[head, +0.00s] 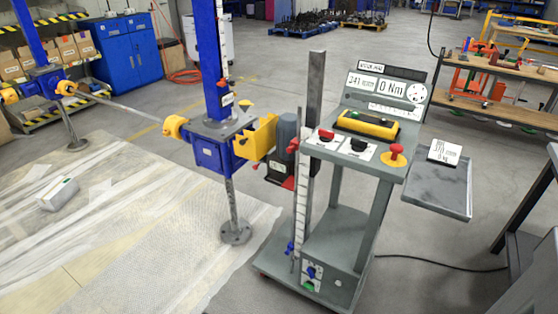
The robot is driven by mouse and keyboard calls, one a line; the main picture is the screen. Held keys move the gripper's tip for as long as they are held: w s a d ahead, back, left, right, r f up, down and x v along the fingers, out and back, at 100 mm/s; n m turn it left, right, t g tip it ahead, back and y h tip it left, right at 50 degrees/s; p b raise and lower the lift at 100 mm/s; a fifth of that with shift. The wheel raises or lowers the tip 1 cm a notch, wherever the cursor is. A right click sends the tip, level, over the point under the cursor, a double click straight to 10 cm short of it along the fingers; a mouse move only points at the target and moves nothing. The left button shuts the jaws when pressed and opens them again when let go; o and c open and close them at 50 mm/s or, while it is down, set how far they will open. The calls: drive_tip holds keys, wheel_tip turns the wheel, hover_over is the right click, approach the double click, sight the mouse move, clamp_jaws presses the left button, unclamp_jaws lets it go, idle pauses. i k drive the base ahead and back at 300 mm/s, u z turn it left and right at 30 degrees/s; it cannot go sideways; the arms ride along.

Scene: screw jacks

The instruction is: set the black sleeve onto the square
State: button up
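I cannot make out a black sleeve for certain in the head view. A yellow-and-black item (367,125) lies on the sloped top of the grey control cart (330,235); I cannot tell whether its dark part is a sleeve. No marked square is clearly visible. A grey side tray (435,190) sticks out to the right of the cart, with a small white display (444,152) at its back edge. The tray's visible surface looks bare. My gripper is not in view.
A blue screw jack (212,155) with yellow couplings stands left of the cart, with a grey motor (285,135) beside it. A white box (58,194) lies on sheeted flooring. A black cable (440,264) crosses the floor. A workbench (500,75) stands back right.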

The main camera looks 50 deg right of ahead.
sight(264, 159)
drive_tip(key=u, duration=1.05)
drive_tip(key=k, duration=0.1)
drive_tip(key=z, duration=2.55)
drive_tip(key=k, duration=0.9)
drive_tip(key=u, duration=0.15)
drive_tip(key=i, duration=0.85)
drive_tip(key=z, duration=0.1)
